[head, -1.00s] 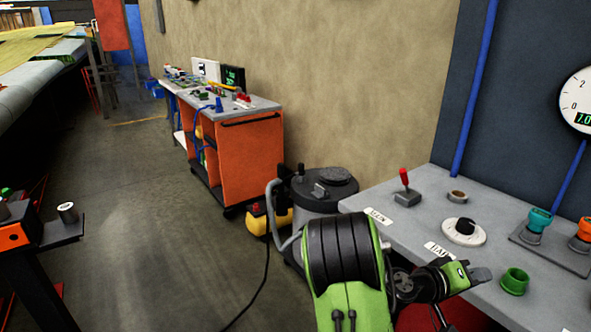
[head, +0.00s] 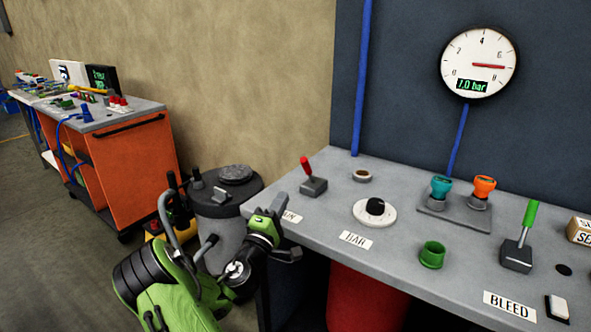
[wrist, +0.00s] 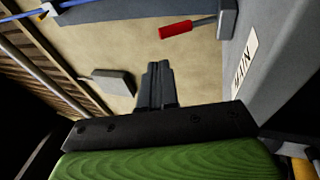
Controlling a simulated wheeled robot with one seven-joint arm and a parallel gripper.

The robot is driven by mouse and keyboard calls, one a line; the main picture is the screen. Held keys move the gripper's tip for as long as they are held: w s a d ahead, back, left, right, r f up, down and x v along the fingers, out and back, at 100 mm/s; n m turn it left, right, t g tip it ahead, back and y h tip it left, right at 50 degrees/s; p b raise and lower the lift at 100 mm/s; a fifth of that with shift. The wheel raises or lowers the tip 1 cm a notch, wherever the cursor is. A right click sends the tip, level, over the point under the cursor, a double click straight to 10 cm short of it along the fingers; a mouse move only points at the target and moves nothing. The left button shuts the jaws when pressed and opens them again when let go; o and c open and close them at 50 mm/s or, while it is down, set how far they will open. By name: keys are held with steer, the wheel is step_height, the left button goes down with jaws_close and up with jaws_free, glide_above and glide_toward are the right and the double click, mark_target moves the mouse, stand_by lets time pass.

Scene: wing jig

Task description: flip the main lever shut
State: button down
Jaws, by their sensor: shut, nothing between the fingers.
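The main lever (head: 305,165) has a red handle and a grey base at the left of the grey bench top. Its handle stands up, tilted a little to the left in the head view. The red handle also shows at the top of the wrist view (wrist: 175,31). The MAIN label (wrist: 244,64) is readable there and partly hidden by my arm in the head view. My gripper (head: 292,254) is at the bench's left front edge, nearer than the lever and apart from it. In the wrist view its dark fingers (wrist: 158,85) are together and empty.
The gauge (head: 479,62) reads 7.0 bar. A grey drum (head: 226,213) and an orange cart (head: 130,170) stand left.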

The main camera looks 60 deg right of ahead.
mark_target(302, 162)
steer(key=p+x, duration=0.2)
steer(key=x, duration=0.9)
steer(key=shift+s+d+r, duration=0.1)
steer(key=shift+d+r, duration=0.1)
steer(key=shift+d, duration=0.2)
steer(key=shift+r+p, duration=0.1)
steer(key=shift+p, duration=0.25)
